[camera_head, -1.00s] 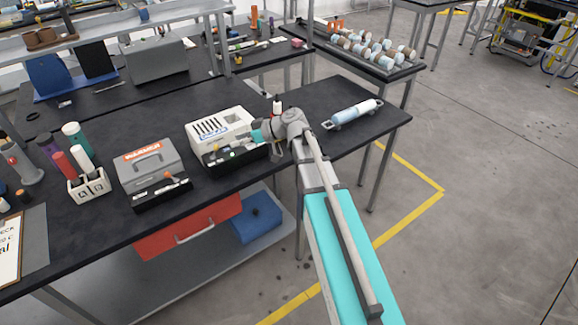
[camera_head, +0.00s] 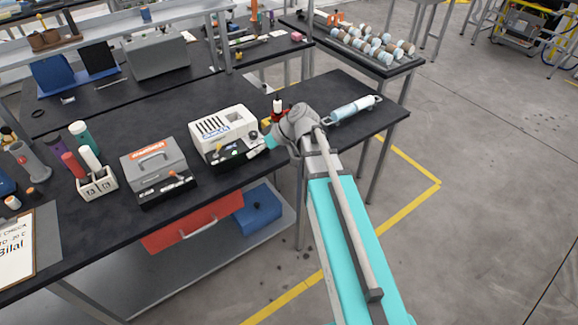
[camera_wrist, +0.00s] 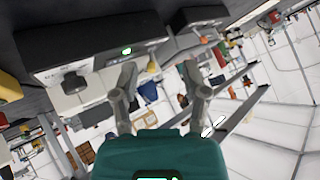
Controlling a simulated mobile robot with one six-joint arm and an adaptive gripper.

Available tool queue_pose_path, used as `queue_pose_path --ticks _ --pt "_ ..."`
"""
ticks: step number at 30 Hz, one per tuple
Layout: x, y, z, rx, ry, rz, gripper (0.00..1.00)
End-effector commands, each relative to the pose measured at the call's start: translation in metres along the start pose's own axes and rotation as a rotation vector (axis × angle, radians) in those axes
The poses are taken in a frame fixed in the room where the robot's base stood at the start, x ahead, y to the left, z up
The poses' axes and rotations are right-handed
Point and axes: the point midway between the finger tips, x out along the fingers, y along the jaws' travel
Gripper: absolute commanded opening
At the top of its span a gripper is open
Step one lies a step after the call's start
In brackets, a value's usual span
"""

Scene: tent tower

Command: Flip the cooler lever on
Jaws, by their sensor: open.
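A white slotted box with a black front panel, apparently the cooler (camera_head: 224,124), stands near the table's front edge. In the wrist view its dark front panel (camera_wrist: 105,56) is tilted and carries a lit green light (camera_wrist: 126,50). A black block, possibly the lever (camera_wrist: 72,84), sticks out from the panel's white lower part; I cannot tell its setting. My gripper (camera_wrist: 158,72) is open, with no object visible between its fingers. The black block is left of both fingers in the wrist view. In the head view my gripper (camera_head: 257,146) is at the cooler's right front corner.
A grey box with a handle (camera_head: 155,165) stands left of the cooler. A red-and-black bottle (camera_head: 277,108) is behind my wrist. A bottle holder (camera_head: 98,184) stands at the left.

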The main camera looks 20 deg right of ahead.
Motion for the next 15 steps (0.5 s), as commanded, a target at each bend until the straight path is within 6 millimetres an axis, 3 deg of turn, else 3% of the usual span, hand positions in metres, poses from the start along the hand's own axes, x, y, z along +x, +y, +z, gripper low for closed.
queue_pose_path --ticks 15 --pt "-0.017 -0.027 0.038 0.249 -0.247 0.167 0.58"
